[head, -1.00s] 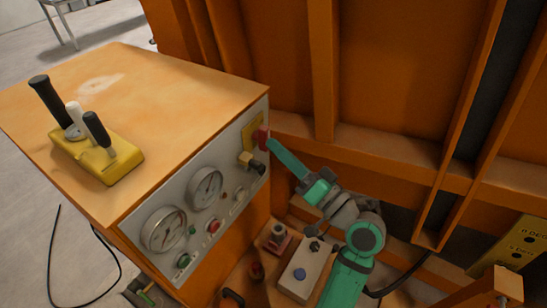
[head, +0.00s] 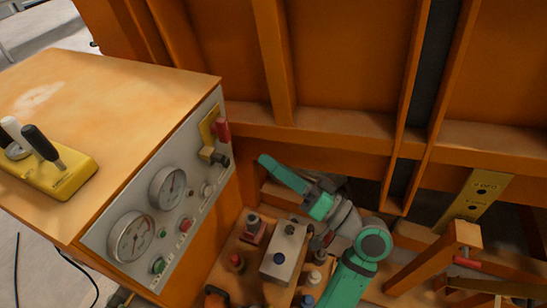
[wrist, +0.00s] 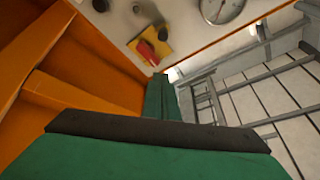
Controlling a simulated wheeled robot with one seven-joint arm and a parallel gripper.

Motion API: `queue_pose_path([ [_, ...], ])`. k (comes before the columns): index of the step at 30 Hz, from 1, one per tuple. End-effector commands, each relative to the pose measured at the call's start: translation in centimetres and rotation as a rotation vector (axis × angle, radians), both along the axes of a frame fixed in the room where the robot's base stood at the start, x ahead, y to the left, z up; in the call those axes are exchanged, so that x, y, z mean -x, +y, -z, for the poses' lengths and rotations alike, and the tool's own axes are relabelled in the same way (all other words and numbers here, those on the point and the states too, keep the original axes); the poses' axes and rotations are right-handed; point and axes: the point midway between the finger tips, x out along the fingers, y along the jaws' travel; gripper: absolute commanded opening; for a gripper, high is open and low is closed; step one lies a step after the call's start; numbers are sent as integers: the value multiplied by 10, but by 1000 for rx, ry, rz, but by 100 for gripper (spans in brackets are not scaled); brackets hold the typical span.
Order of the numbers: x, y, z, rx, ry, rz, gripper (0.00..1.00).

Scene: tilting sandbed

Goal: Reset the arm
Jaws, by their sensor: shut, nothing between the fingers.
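My green arm reaches up from the bottom right of the head view. My gripper (head: 266,161) is shut and empty, its green fingers pointing up and left. It is in the open space to the right of the orange control cabinet (head: 110,90), apart from the red switch handle (head: 222,129) on its yellow plate. The wrist view shows the shut green fingers (wrist: 161,98) from behind, with the red handle (wrist: 147,53) ahead and to the left.
The cabinet's grey panel carries gauges (head: 132,237) and buttons. Small boxes and knobs, including a white box (head: 285,251), stand below my arm. An orange ribbed wall (head: 340,70) rises behind. A yellow lever block (head: 60,177) sits on the cabinet top.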

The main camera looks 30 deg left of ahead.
Motion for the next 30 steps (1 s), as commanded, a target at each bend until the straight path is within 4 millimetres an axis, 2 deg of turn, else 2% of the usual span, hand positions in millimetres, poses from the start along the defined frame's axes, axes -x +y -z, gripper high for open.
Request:
queue_pose_path([
  [7, 0, 2, 2, -1, 5, 3, 0],
  [11, -7, 2, 17, -7, 44, 64, 0],
  [14, -18, 0, 43, -11, 104, 167, 0],
  [21, -34, -22, 129, 24, 248, 488, 0],
  [26, -27, -46, 186, 87, 310, 692, 0],
  [30, -9, -73, 231, 167, 338, 860, 0],
])
